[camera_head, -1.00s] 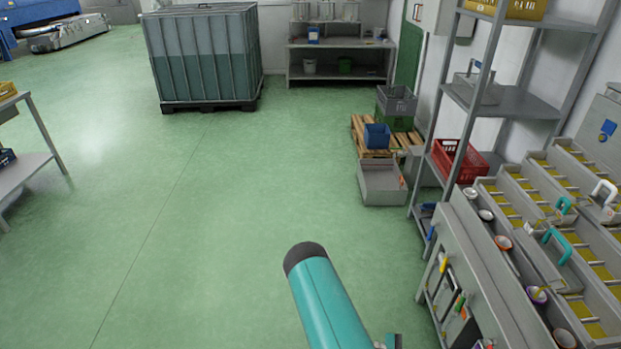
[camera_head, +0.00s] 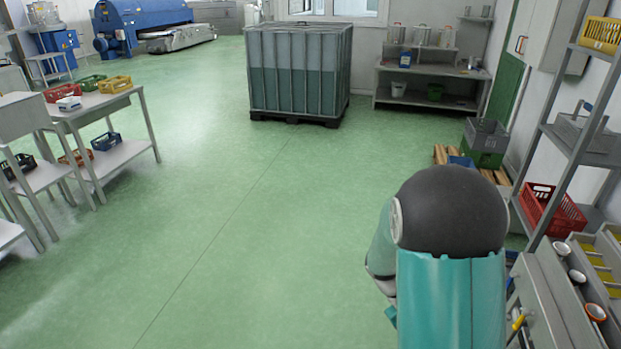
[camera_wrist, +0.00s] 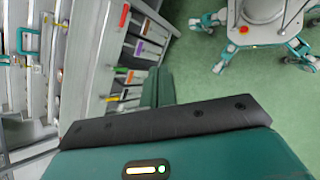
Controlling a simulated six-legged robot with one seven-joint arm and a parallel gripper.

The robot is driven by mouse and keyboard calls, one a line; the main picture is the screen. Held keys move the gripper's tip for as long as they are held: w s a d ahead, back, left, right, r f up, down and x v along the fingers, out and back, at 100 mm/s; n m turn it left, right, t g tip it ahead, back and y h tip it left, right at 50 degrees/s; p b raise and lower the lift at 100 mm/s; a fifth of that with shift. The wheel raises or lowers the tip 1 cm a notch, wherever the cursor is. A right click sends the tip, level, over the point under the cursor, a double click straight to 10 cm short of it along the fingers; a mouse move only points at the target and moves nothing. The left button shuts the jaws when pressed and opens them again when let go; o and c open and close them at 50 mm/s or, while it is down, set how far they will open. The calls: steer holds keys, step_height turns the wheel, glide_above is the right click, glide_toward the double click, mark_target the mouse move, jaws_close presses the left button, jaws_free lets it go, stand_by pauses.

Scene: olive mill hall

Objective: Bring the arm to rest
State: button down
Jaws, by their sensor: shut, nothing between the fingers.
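My teal arm (camera_head: 450,290) with its dark rounded joint cap rises at the lower right of the head view, folded close to the camera. It hides part of the floor, the pallet and the bench behind it. My gripper (camera_wrist: 159,72) shows in the wrist view beyond the dark edge of its housing, as green fingers together with nothing between them. It hangs in the air beside a grey bench with slots (camera_wrist: 125,60). In the head view the gripper is not visible. My own base and legs show at the top right of the wrist view.
Grey shelving with a red crate (camera_head: 549,209) stands close on the right, beside a bench with cups (camera_head: 577,277). A large caged tank (camera_head: 298,75) stands at the back. Tables with small crates (camera_head: 115,84) stand left. The green floor (camera_head: 240,230) between is clear.

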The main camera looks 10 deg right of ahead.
steer(key=s+a+r+t+y, duration=0.3)
steer(key=a+r+t, duration=0.3)
steer(key=r, duration=0.6)
steer(key=s+a+r+m+t+y, duration=0.1)
steer(key=s+a+r+t+y, duration=0.2)
steer(key=a+r+t, duration=0.3)
steer(key=a+r, duration=0.5)
steer(key=r, duration=0.1)
steer(key=shift+a, duration=0.15)
steer(key=shift+s, duration=0.1)
